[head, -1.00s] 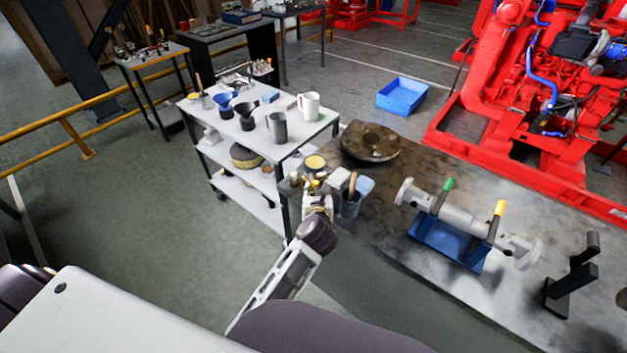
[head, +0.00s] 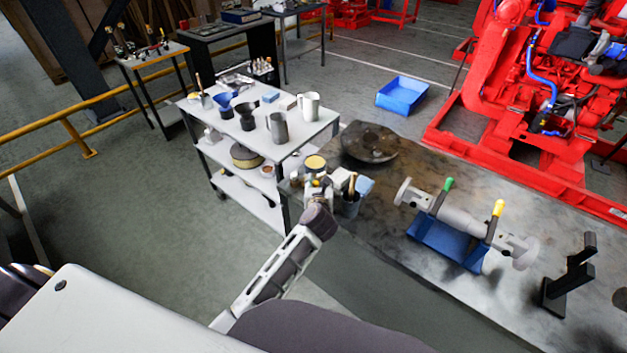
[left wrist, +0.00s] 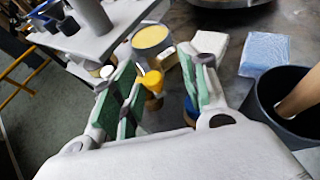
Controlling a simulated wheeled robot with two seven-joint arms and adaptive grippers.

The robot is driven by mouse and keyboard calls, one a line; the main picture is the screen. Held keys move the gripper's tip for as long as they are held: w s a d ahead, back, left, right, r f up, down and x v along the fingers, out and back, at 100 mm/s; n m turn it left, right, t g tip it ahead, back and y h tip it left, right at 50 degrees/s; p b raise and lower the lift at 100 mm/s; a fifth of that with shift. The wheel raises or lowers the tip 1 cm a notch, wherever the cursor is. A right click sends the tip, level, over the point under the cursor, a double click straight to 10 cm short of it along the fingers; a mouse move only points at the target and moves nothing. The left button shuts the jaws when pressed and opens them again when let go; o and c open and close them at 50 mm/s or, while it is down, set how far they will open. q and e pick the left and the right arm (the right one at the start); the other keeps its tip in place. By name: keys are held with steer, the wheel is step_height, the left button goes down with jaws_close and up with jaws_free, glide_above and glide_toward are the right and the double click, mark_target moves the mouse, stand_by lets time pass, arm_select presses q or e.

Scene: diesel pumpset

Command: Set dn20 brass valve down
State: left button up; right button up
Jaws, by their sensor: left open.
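My left gripper (head: 320,188) is at the near left end of the dark workbench (head: 400,167). In the left wrist view, its two green-padded fingers (left wrist: 165,86) stand apart. A small part with a yellow handle (left wrist: 152,81), which looks like the dn20 brass valve, shows between the fingers, closer to the left one. The lower part of the valve is partly hidden by the gripper, and I cannot tell whether a finger touches it. In the head view the gripper mostly covers this spot. My right gripper is not in view.
A dark cup with a wooden handle (left wrist: 290,112) stands close right of the gripper. A yellow-topped tin (left wrist: 151,39), a white block and a blue cloth (left wrist: 265,54) lie behind. A flanged pipe with green and yellow levers (head: 458,219) sits farther right. The bench between is clear.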

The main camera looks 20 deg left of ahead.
arm_select(q)
jaws_close()
stand_by(0.3)
steer(key=shift+r, duration=0.1)
